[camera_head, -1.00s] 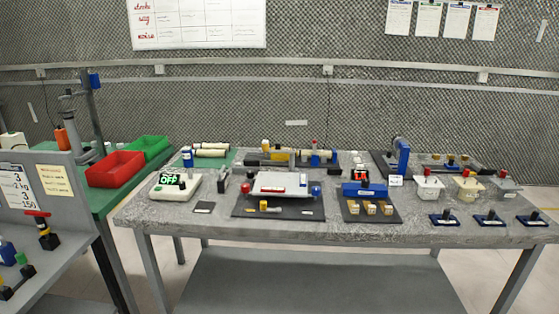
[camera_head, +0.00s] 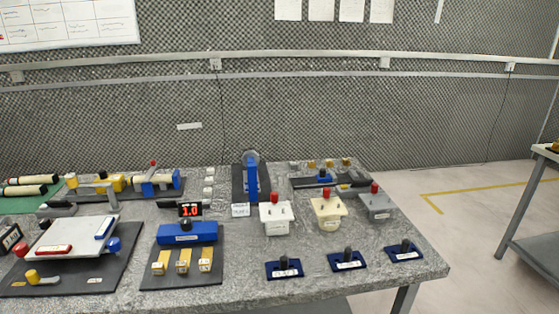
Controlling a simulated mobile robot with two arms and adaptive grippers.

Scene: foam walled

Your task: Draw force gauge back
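No gripper of mine is in view. No label in view reads force gauge, so I cannot tell for certain which thing it is. A blue device (camera_head: 187,233) with a small black display (camera_head: 190,210) reading 1.0 in red stands on a dark board with several yellow blocks in front. Behind it to the left, a rail fixture carries a yellow block (camera_head: 112,184) and a blue block (camera_head: 156,181) with a red knob on top. To the right, a blue upright device (camera_head: 251,178) with a grey wheel stands on a dark plate.
A grey stone-like bench (camera_head: 330,280) holds everything. White (camera_head: 277,218), cream (camera_head: 327,214) and grey (camera_head: 376,208) boxes with red knobs stand at right, behind blue pads with black knobs. A tilted white plate (camera_head: 70,243) is at left.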

